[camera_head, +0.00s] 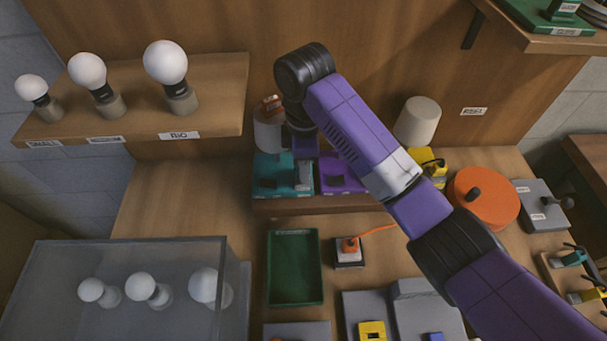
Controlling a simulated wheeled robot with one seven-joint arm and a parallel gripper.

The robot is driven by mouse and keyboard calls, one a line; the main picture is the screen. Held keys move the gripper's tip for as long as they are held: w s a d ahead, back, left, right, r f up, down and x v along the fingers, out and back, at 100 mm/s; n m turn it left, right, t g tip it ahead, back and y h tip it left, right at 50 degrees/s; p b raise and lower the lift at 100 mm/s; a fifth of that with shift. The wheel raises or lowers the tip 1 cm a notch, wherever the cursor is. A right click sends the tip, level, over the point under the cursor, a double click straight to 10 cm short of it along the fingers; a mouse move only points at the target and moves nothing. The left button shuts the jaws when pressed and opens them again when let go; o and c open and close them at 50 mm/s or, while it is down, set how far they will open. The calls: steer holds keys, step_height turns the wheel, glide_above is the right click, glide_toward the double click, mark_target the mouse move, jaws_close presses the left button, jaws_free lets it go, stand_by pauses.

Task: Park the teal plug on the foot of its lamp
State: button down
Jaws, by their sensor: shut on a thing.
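My gripper (303,186) points down at the back of the bench, at the right part of the teal lamp foot (268,168). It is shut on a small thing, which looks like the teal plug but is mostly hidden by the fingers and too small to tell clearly. I cannot tell whether it touches the foot. The teal foot sits on a raised wooden step, left of a purple lamp foot (341,184).
My arm crosses from lower right, partly covering a yellow foot (433,164). A white shade (417,121), orange drum (484,198), green tray (295,268) and orange plug on a block (349,249) are nearby. Bulbs stand on the left shelf (215,120) and inside a clear case (60,275).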

steer(key=c, duration=1.8)
jaws_free()
jaws_close()
steer(key=shift+p, duration=0.35)
steer(key=shift+f, duration=1.1)
steer(key=o, duration=0.6)
jaws_free()
steer(key=shift+o, duration=0.2)
